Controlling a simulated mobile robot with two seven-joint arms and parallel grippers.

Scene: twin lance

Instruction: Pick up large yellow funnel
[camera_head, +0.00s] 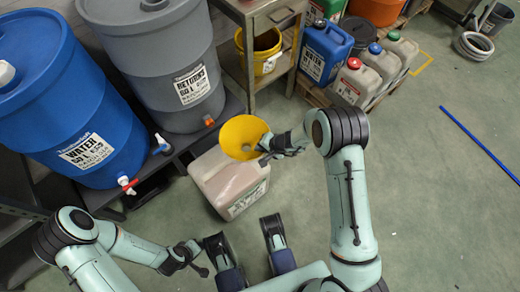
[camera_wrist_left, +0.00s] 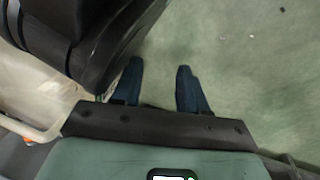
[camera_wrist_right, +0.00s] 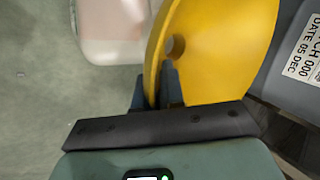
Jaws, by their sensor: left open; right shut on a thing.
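The large yellow funnel (camera_head: 238,135) is up over the pale jerrycan (camera_head: 215,172), its wide mouth facing the head camera. My right gripper (camera_head: 268,150) is shut on the funnel's right edge. In the right wrist view the funnel (camera_wrist_right: 232,50) fills the upper middle, tilted, with its round hole visible. The right fingers (camera_wrist_right: 158,88) pinch its rim. My left gripper (camera_head: 200,262) is low at the front left, empty. Its two fingers (camera_wrist_left: 158,85) stand apart over bare floor in the left wrist view.
A blue water drum (camera_head: 75,110) and a grey returns drum (camera_head: 170,65) stand on a dark stand at left. A metal table (camera_head: 262,12) holds a yellow bucket (camera_head: 262,52). Several canisters stand on a pallet behind. A blue rod (camera_head: 480,145) lies right; floor there is clear.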

